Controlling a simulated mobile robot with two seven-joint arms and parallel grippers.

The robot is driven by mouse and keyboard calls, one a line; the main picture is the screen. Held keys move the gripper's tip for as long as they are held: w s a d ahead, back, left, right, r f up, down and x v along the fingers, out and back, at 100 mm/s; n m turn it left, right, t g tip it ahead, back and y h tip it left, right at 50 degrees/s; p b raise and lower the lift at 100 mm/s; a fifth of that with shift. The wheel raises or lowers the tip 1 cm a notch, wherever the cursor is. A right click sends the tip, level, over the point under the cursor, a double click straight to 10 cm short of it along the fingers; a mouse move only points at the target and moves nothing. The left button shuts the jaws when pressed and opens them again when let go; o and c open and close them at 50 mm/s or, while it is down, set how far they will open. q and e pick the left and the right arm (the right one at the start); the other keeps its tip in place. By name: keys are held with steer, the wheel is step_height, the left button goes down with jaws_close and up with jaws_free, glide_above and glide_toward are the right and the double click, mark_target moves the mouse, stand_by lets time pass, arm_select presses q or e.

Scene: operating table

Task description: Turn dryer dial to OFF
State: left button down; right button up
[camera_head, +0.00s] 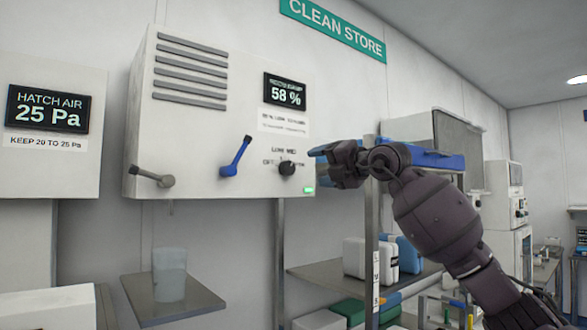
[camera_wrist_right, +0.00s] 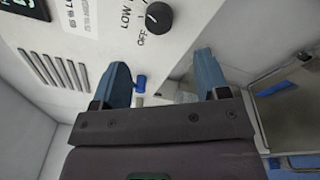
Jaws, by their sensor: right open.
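The black dryer dial (camera_head: 288,168) sits at the lower right of the white dryer box's front (camera_head: 215,140), under small LOW, MED and OFF lettering. In the right wrist view the dial (camera_wrist_right: 159,17) is at the top, with a small white mark on it; which label it points at is unclear. My right gripper (camera_head: 320,153) is just right of the dial in the head view, apart from it. In the right wrist view its two blue fingers (camera_wrist_right: 163,68) are spread, with nothing gripped between them. My left gripper is not in view.
A blue lever (camera_head: 236,157) and a grey lever (camera_head: 153,177) stick out left of the dial. A green light (camera_head: 308,190) is below it. A shelf (camera_head: 165,303) holds a translucent container (camera_head: 169,274). A metal rack post (camera_head: 371,240) stands below my right arm.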

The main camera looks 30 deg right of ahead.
mark_target(290, 169)
steer(key=p+x, duration=0.2)
steer(key=x, duration=0.6)
steer(key=shift+w+a+r, duration=0.1)
steer(key=shift+r, duration=0.05)
steer(key=shift+w+a+p, duration=0.15)
steer(key=shift+w+p, duration=0.15)
steer(key=shift+w, duration=0.4)
steer(key=c, duration=0.9)
